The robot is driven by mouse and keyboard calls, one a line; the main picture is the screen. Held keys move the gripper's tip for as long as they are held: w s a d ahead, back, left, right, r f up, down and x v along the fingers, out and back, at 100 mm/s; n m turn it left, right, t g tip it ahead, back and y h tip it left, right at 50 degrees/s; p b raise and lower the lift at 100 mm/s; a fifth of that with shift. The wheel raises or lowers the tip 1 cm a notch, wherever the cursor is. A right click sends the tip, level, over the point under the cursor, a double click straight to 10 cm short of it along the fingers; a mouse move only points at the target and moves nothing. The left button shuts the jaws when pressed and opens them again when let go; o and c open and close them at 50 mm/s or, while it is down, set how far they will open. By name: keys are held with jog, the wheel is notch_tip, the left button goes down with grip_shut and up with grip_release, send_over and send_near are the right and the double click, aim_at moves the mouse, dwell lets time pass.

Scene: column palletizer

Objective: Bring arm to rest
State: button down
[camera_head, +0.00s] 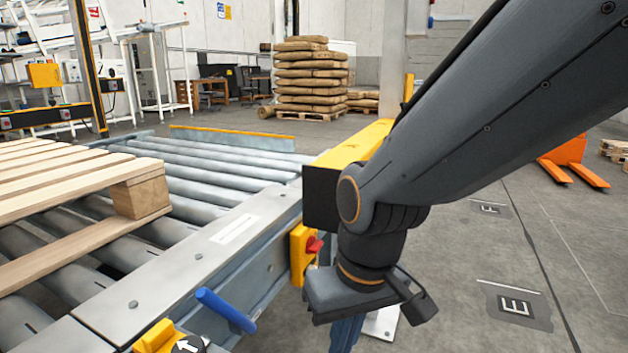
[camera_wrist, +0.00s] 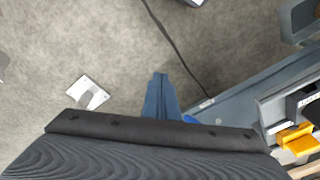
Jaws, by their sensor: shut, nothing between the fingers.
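My arm comes in from the upper right in the head view and bends down at the wrist. My gripper (camera_head: 347,336) hangs below the wrist beside the conveyor's near corner, its lower end cut off by the frame's bottom edge. In the wrist view its blue fingers (camera_wrist: 160,78) are together over bare floor, with nothing between them. My dark ribbed gripper body covers the lower part of that view. The roller conveyor (camera_head: 240,232) lies just left of the gripper in the head view; its frame also shows at the right of the wrist view (camera_wrist: 238,97).
A wooden pallet (camera_head: 70,185) lies on the rollers at left. A yellow-and-red switch (camera_head: 304,255) and a blue handle (camera_head: 225,310) stick out near my wrist. A sack stack (camera_head: 310,80) stands behind. An orange pallet truck (camera_head: 570,160) is at right. Floor between is open.

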jog(key=s+a+r+n+g, duration=0.1)
jog(key=s+a+r+n, duration=0.15)
jog(key=s+a, duration=0.35)
jog(key=d+r+m+p, duration=0.2)
jog(key=d+r+p, duration=0.5)
jog(key=p, duration=0.5)
jog(key=s+d+r+m+h+p, duration=0.1)
jog(key=d+r+m+p, duration=0.1)
jog(key=d+r+p, duration=0.5)
jog(key=d+r+m+p, duration=0.3)
jog(key=d+r+p, duration=0.4)
jog(key=r+p, duration=0.8)
jog(key=p, duration=0.4)
jog(key=shift+s+d+r, duration=0.15)
jog(key=shift+s+r, duration=0.1)
jog(key=shift+s, duration=0.05)
